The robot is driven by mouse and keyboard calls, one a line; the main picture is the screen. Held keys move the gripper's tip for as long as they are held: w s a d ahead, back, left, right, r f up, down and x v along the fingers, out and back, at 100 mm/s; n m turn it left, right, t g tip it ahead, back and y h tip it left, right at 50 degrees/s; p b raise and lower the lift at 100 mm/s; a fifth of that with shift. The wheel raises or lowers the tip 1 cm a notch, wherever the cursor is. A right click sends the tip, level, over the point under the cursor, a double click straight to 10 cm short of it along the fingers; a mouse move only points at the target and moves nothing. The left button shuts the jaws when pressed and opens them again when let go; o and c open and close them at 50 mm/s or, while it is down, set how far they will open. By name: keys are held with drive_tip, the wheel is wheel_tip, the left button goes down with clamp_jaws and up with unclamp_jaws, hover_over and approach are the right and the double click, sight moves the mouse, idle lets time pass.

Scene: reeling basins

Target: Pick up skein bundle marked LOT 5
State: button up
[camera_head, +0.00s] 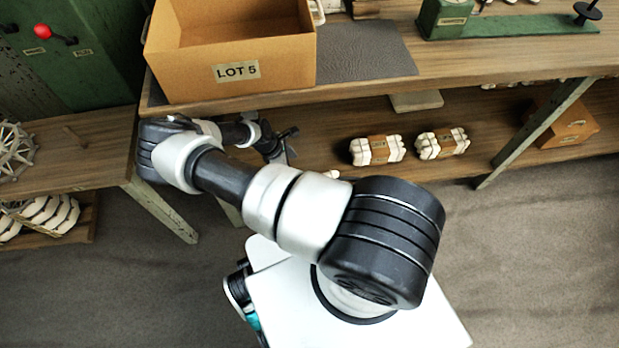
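Two white skein bundles with brown paper bands lie on the lower shelf: a left bundle (363,152) and a right bundle (430,147). Their labels are too small to read, so I cannot tell which is LOT 5. My gripper (286,146) is at the lower shelf's level in the picture, left of the left bundle and apart from it. It is dark, small and partly hidden by my arm, so its opening is unclear. No skein shows in it. A small white piece shows just above my arm, mostly hidden.
An open cardboard box (285,75) labelled LOT 5 stands on the upper tabletop (450,65), beside a dark mat (375,50). A brown box (568,125) sits at the lower shelf's right end. A slanted green leg (540,130) stands before it. Floor at right is clear.

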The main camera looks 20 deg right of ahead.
drive_tip(key=b+x, duration=0.2)
drive_tip(key=x, duration=0.8)
drive_tip(key=shift+s, duration=0.15)
drive_tip(key=shift+b+x, duration=0.95)
drive_tip(key=shift+x, duration=2.65)
